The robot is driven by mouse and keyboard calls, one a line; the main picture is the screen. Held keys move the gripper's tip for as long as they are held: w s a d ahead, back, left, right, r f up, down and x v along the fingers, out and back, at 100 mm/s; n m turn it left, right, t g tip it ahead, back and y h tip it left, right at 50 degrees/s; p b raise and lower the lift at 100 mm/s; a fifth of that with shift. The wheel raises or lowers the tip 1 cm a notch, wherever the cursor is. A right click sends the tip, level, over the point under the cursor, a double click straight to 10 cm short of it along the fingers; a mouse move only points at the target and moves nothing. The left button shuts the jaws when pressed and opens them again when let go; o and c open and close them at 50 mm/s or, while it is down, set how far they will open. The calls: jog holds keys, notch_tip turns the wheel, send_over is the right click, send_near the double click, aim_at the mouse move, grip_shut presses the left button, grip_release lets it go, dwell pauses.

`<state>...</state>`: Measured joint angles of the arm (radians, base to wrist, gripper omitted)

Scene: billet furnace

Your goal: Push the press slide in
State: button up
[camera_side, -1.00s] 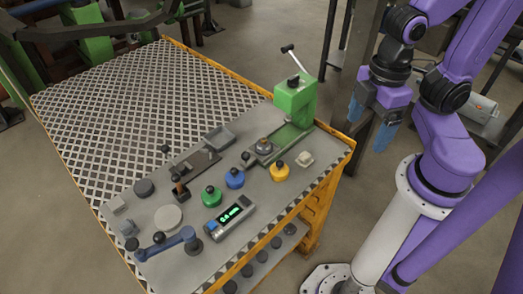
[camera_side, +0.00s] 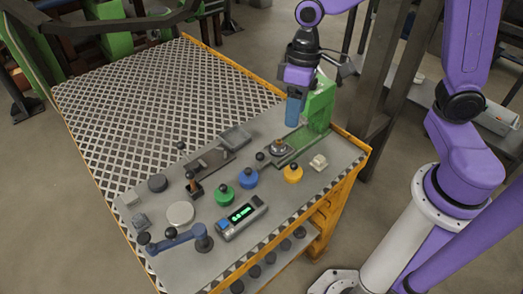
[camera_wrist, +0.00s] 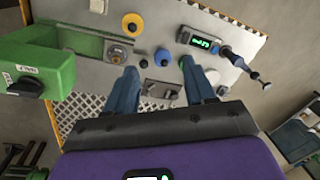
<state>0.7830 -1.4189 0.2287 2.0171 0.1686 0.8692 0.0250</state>
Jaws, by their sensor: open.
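The green press (camera_side: 318,105) stands at the table's right side. Its slide (camera_side: 279,148), a metal block with a round brass-coloured piece on top, sits at the outer end of the green bed, away from the press column. A dark knob (camera_side: 261,156) is at the slide's outer end. In the wrist view the slide (camera_wrist: 119,50) is at upper left and the press (camera_wrist: 40,65) at far left. My gripper (camera_side: 293,122) is open and empty, fingers down, above the bed beside the column. Its blue fingers (camera_wrist: 160,66) also show in the wrist view. The press lever is partly hidden by my arm.
Yellow (camera_side: 293,173), blue (camera_side: 248,178) and green (camera_side: 224,194) knobs stand in front of the slide, with a display box (camera_side: 241,217) beyond. The mesh tabletop (camera_side: 160,100) is clear.

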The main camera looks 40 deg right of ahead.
aim_at(261, 153)
jog(key=w+d+f+m, duration=0.2)
jog(key=w+f+m, duration=0.2)
jog(key=w, duration=0.7)
jog(key=shift+y, duration=0.4)
jog(key=a+f, duration=0.1)
jog(key=f, duration=0.4)
jog(key=a+f, duration=0.1)
jog(key=f, duration=0.5)
jog(key=s+a+f, duration=0.1)
jog(key=f, duration=0.5)
jog(key=shift+a, duration=0.1)
